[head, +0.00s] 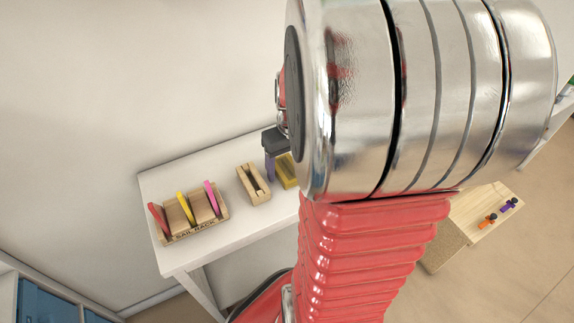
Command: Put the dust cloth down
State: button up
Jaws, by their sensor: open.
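A yellow folded piece (287,172), which looks like the dust cloth, lies on the white table, partly hidden behind my arm. My gripper (270,165) shows as a dark block with a greyish-purple finger reaching down just left of the yellow piece. The rest of the gripper is hidden by my wrist. It is open; whether the finger touches the cloth I cannot tell.
On the white table (245,224) stand a wooden rack (190,232) labelled "SAIL RACK" with red, yellow and pink upright pieces, and a slotted wooden block (249,186). At right, a wooden board (478,222) carries orange and purple small items. The table's front strip is bare.

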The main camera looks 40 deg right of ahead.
aim_at(290, 173)
notch_tip(290, 173, up, 12)
jog(key=s, duration=0.1)
jog(key=shift+s+a, duration=0.2)
dwell(0.3)
dwell(0.5)
jog(key=s+a+r+n+t, duration=0.1)
jog(key=a+t, duration=0.1)
jog(key=a, duration=0.9)
jog(key=s+a+r+n+t, duration=0.1)
jog(key=a+n+t, duration=0.1)
jog(key=a, duration=1)
jog(key=shift+r, duration=0.35)
jog(key=shift+o, duration=0.4)
jog(key=shift+s, duration=0.1)
